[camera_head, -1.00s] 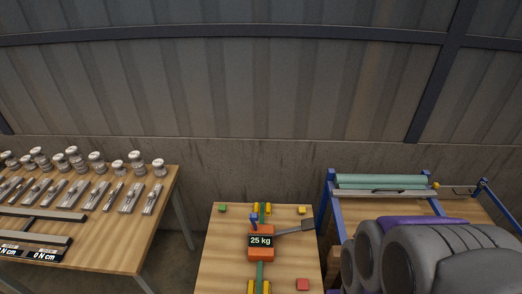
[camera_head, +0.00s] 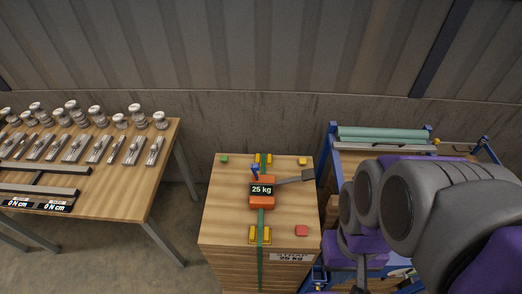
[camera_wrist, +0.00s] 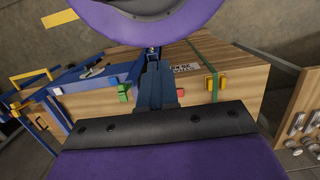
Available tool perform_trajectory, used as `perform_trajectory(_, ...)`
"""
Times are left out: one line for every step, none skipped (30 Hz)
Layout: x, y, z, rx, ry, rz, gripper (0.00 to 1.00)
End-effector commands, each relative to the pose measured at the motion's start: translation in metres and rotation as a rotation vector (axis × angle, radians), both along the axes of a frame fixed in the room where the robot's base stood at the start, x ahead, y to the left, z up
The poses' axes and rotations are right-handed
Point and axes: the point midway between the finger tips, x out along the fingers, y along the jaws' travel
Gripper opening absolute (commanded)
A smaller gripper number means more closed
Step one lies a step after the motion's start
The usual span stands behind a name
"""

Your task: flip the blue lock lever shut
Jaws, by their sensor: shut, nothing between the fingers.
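The blue lock lever (camera_head: 255,172) is a small upright blue piece at the far left of the orange strap device (camera_head: 262,199). That device sits on the wooden crate (camera_head: 228,222) in the head view, with a 25 kg label over it and a grey handle (camera_head: 293,180) reaching out to the right. A green strap (camera_head: 261,222) runs under it. My gripper (camera_wrist: 152,55) shows in the wrist view as narrow dark fingers, shut and empty, pointing toward the crate's side and apart from the lever. I cannot make out the lever in the wrist view.
A blue-framed stand with green rollers (camera_head: 380,134) is close on the crate's right, by my arm. A table (camera_head: 110,185) with metal parts stands left, across a floor gap.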

Motion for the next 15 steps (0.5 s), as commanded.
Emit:
perform_trajectory(0.002, 0.002, 0.001, 0.006, 0.006, -0.012, 0.00)
perform_trajectory(0.004, 0.004, 0.001, 0.011, 0.011, -0.023, 0.00)
perform_trajectory(0.007, 0.007, 0.002, 0.019, 0.018, -0.042, 0.00)
perform_trajectory(0.010, 0.009, 0.003, 0.025, 0.024, -0.059, 0.00)
perform_trajectory(0.013, 0.012, 0.004, 0.032, 0.031, -0.079, 0.00)
perform_trajectory(0.018, 0.016, 0.005, 0.044, 0.042, -0.108, 0.00)
perform_trajectory(0.022, 0.020, 0.006, 0.054, 0.052, -0.133, 0.00)
perform_trajectory(0.026, 0.024, 0.007, 0.064, 0.064, -0.158, 0.00)
perform_trajectory(0.031, 0.028, 0.008, 0.075, 0.080, -0.194, 0.00)
perform_trajectory(0.035, 0.032, 0.009, 0.084, 0.092, -0.221, 0.00)
perform_trajectory(0.039, 0.035, 0.009, 0.093, 0.106, -0.249, 0.00)
perform_trajectory(0.044, 0.040, 0.010, 0.104, 0.124, -0.286, 0.00)
perform_trajectory(0.049, 0.043, 0.011, 0.113, 0.136, -0.314, 0.00)
perform_trajectory(0.053, 0.047, 0.012, 0.122, 0.148, -0.341, 0.00)
perform_trajectory(0.059, 0.051, 0.013, 0.134, 0.165, -0.379, 0.00)
